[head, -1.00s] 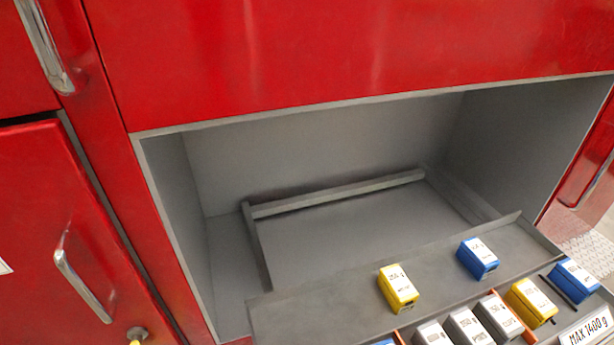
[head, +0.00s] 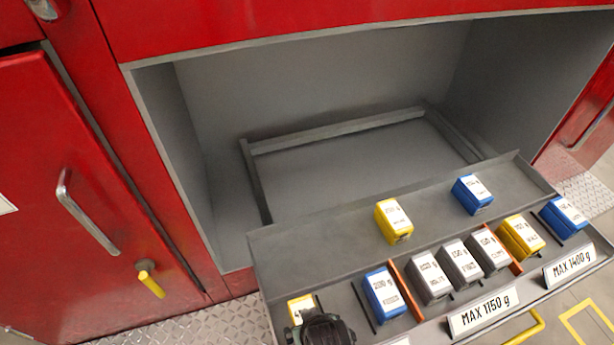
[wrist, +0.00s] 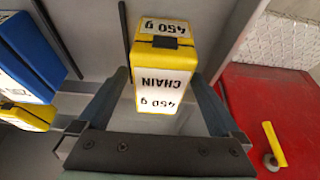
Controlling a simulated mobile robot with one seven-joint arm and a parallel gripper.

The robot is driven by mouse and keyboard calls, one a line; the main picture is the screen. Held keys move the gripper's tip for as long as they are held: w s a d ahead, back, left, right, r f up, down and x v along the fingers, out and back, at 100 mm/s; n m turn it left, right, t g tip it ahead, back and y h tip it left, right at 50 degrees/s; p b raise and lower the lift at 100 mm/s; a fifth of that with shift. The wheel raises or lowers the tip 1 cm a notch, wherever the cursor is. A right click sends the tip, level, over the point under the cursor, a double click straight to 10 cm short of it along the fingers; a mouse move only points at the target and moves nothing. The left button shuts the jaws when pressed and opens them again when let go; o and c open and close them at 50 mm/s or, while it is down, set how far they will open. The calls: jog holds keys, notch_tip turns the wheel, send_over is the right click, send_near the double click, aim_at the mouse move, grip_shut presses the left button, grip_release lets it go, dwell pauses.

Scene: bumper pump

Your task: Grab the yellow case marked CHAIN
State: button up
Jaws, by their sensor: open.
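The yellow case marked CHAIN, 450 g, (wrist: 162,85) is upside down in the wrist view, between the two fingers of my gripper (wrist: 160,92). The fingers are open, one on each side of the case; I cannot tell whether either touches it. In the head view a yellow case (head: 299,306) at the tray's front left matches it, its label too small to read. The dark end of my gripper (head: 326,330) partly covers it from the front.
A blue case (head: 384,293) stands close to its right, also in the wrist view (wrist: 30,50). Several grey, yellow and blue cases line the grey tray (head: 290,245). A red door (head: 70,180) with a yellow handle (head: 150,284) is at left.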

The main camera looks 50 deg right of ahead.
jog(key=shift+x, duration=1.15)
jog(key=shift+c, duration=0.3)
jog(key=shift+w, duration=0.1)
grip_shut()
